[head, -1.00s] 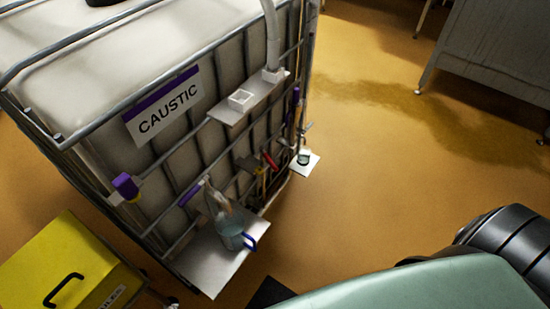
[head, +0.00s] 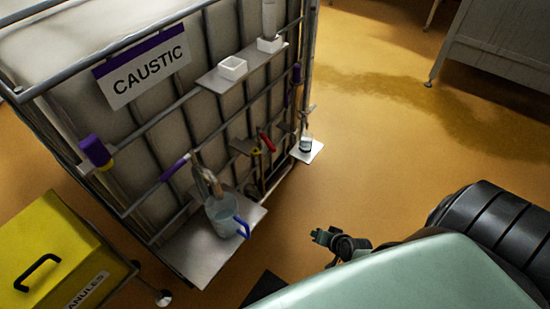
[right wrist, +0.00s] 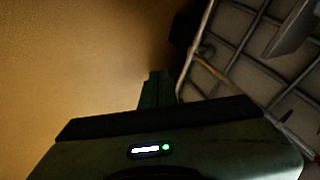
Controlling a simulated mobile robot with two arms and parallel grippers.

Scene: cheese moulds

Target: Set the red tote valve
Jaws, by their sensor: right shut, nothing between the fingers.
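A red valve handle (head: 266,142) shows on the front of the caged white tote (head: 130,125), low on its right side in the head view. A small yellow part sits beside it. My right gripper (head: 318,237) is in front of the tote, over the floor, well apart from the red handle. It is shut and empty. In the right wrist view its closed fingers (right wrist: 156,82) point at the floor and the cage bars. The red handle cannot be made out there. My left gripper is not in view.
A shelf (head: 210,245) on the tote holds a jug with a blue handle (head: 224,215) under a purple-handled tap. A smaller shelf (head: 308,152) holds a little container. A yellow box (head: 60,245) stands at lower left. Floor right of the tote is clear, with a wet patch.

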